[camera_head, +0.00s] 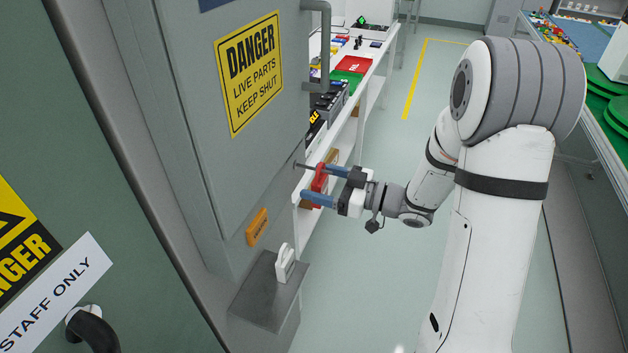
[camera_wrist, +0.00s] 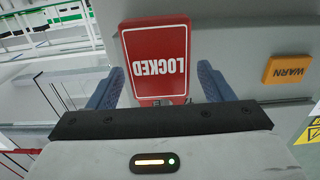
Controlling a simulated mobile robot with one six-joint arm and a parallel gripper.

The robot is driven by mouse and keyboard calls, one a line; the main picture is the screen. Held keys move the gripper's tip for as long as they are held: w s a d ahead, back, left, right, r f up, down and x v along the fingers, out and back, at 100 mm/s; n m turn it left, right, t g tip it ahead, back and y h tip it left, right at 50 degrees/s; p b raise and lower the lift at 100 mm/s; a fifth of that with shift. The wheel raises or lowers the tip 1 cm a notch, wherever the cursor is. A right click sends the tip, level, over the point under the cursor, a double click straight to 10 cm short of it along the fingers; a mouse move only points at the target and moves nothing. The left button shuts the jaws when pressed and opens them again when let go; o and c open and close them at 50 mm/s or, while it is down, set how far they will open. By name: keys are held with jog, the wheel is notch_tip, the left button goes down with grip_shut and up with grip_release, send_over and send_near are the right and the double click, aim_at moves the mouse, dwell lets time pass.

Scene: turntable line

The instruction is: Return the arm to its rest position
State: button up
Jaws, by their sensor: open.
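My gripper (camera_head: 317,184) is open in front of the grey cabinet's lower right edge, with its blue fingers pointing left. A red tag (camera_head: 320,178) stands between the fingers in the head view, mostly hidden by them. In the wrist view the red tag (camera_wrist: 157,60) reads LOCKED, upside down. The blue fingers of my gripper (camera_wrist: 160,84) lie on either side of it, with narrow gaps showing. A thin dark pin (camera_head: 306,165) shows at the cabinet edge near the tag. My arm reaches in from the right, bent at the elbow.
The grey cabinet (camera_head: 188,130) with a yellow DANGER sign (camera_head: 250,72) and bar handle (camera_head: 318,75) is close on the left. A white shelf (camera_head: 372,72) stands behind. Floor between shelf and arm is clear.

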jog(key=w+d+r+m+t+h+b, duration=0.2)
jog(key=d+m+t+h, duration=0.45)
jog(key=d+h, duration=1.05)
jog(key=s+a+m+g, duration=0.2)
jog(key=s+m+g, duration=0.5)
jog(key=s, duration=1.5)
jog(key=g+p, duration=0.1)
jog(key=g, duration=0.2)
jog(key=shift+s+a+r, duration=0.15)
jog(key=shift+s+a, duration=0.05)
jog(key=shift+a, duration=0.1)
jog(key=shift+m, duration=0.25)
jog(key=shift+c, duration=0.3)
